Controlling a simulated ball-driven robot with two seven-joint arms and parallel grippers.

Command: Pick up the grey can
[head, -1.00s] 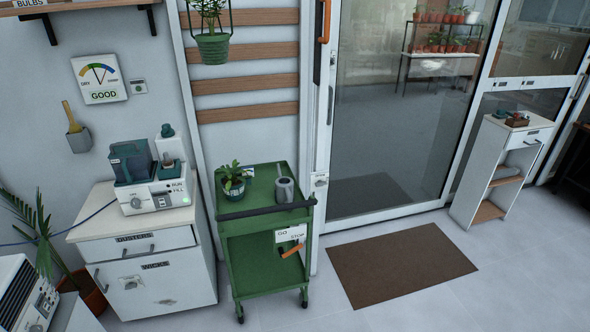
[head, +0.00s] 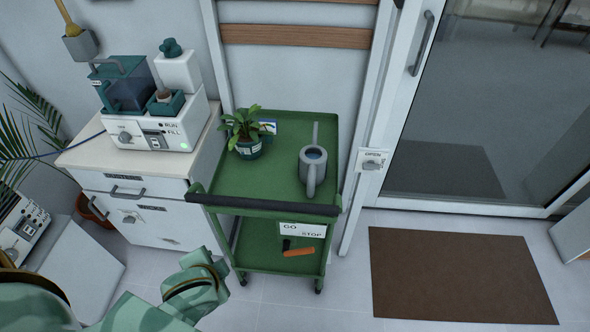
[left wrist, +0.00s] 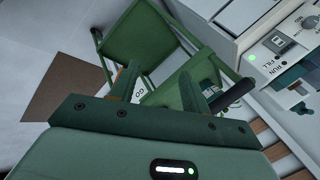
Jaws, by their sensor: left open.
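The grey can (head: 313,165) is a watering can with a handle toward me and a long thin spout pointing back. It stands upright on the right part of the green cart's (head: 270,188) top shelf. My left arm enters at the bottom left of the head view, in front of and below the cart, well apart from the can. In the left wrist view my left gripper (left wrist: 162,88) has its two fingers spread with nothing held between them. The cart (left wrist: 142,40) shows beyond the fingers there; I cannot make out the can in that view. My right gripper is not in view.
A potted plant (head: 249,147) stands left of the can on the same shelf. A dark handle bar (head: 265,207) runs along the cart's front edge. A white cabinet (head: 150,215) with a machine (head: 165,125) is to the left. Open floor and a brown mat (head: 460,275) lie right.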

